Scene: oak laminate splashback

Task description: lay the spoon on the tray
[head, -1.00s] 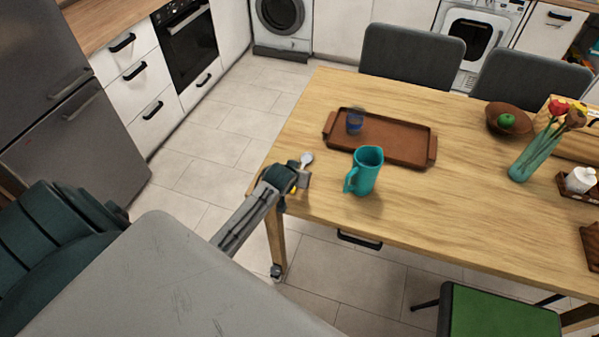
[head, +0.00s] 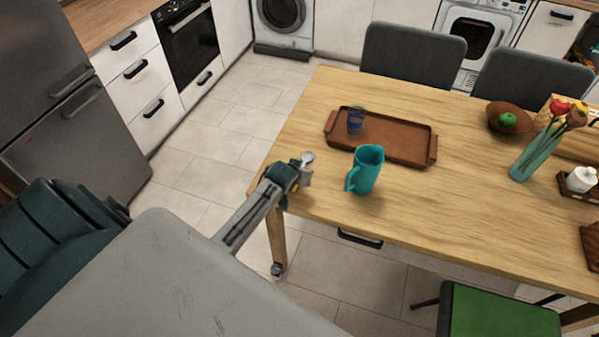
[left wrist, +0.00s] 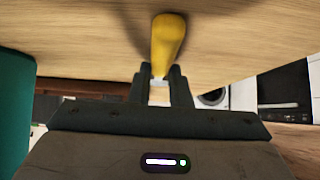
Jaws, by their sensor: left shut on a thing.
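The spoon has a grey bowl (head: 307,158) and a yellow handle (left wrist: 167,42). My left gripper (head: 303,177) is shut on the spoon by its handle, at the table's near left corner. In the left wrist view the gripper's fingertips (left wrist: 160,76) close on the handle. I cannot tell how high the spoon is above the table. The brown tray (head: 400,148) lies on the table, beyond and to the right of the gripper. My right gripper is in neither view.
A teal pitcher (head: 367,170) stands between the gripper and the tray's near side. A blue cup (head: 355,120) is at the tray's left end; the tray's middle and right are bare. A glass vase with flowers (head: 530,155) and a bowl with a green apple (head: 507,122) stand farther right.

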